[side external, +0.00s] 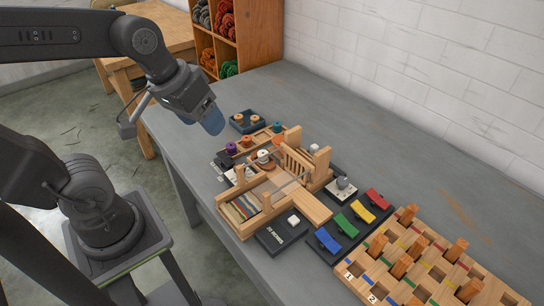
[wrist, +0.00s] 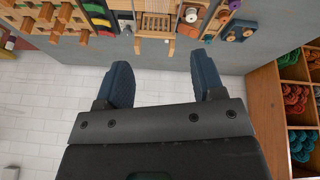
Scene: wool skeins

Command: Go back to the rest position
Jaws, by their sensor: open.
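My gripper (wrist: 163,85) shows in the wrist view with its two blue fingers spread apart and nothing between them. In the side view my gripper (side external: 212,121) hangs in the air to the left of the work on the table, above the table's left edge. It touches nothing there. A small wooden loom (side external: 264,207) with striped cloth sits on the table, to the lower right of the gripper. The loom (wrist: 155,20) also shows at the top edge of the wrist view.
A wooden peg board (side external: 400,262) stands at the table's right. Red, yellow, green and blue shuttles (side external: 361,211) lie beside it. A dark tray (side external: 249,121) holds spools. A wooden shelf (side external: 262,30) with wool skeins stands behind. The table (side external: 340,120) is bare towards the wall.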

